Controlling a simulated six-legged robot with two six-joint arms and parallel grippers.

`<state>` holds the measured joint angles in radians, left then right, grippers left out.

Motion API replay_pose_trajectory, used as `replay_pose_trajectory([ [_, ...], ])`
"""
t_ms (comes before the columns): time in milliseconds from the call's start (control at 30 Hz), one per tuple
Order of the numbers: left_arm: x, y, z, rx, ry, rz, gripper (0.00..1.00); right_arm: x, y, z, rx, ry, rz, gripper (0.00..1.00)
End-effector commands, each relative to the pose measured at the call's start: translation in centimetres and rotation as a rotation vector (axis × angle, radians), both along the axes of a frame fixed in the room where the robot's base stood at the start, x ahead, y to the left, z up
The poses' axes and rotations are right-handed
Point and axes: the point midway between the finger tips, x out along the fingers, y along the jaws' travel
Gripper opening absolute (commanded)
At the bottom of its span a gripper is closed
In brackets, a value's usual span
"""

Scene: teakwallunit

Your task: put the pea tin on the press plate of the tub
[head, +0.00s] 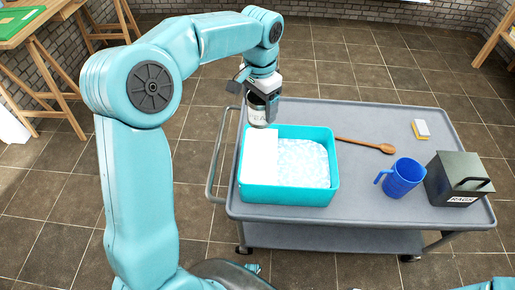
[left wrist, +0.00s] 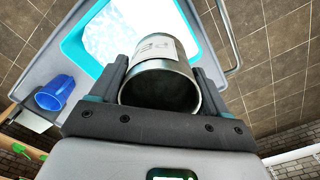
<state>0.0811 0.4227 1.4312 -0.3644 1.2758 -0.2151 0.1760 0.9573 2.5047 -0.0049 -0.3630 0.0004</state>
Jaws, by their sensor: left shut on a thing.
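The pea tin (head: 260,117), a metal can with a pale label, is in my left gripper (head: 262,98). In the left wrist view the tin (left wrist: 165,82) sits between the two fingers, its round metal end facing the camera. The teal tub (head: 288,194) stands on the left part of the cart. Its white press plate (head: 262,160) covers the tub's left side, with pale foamy contents (head: 303,163) to the right. The tin is near upright at the tub's back left corner, seemingly above the rim; the exact gap cannot be told. My right gripper is not in view.
The grey cart (head: 375,170) also holds a wooden spoon (head: 365,145), a blue jug (head: 402,178), a dark box labelled RAGS (head: 458,180) and a yellow and white sponge (head: 421,129). The cart's handle rail (head: 216,155) runs along its left side. The cart's back middle is clear.

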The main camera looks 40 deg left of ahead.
Motion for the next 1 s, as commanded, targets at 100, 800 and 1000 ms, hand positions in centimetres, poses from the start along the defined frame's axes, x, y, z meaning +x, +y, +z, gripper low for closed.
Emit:
replay_pose_trajectory([
  [100, -0.1, 0.0, -4.1, 0.001, 0.007, -0.001, 0.4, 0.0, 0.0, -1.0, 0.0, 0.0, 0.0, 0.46],
  [800, -0.2, 0.0, -15.9, 0.0, 0.003, 0.003, 0.4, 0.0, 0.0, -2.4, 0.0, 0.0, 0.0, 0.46],
  [1000, -0.1, 0.0, -16.3, 0.0, -0.001, 0.003, 0.4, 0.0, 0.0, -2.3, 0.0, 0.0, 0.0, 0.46],
])
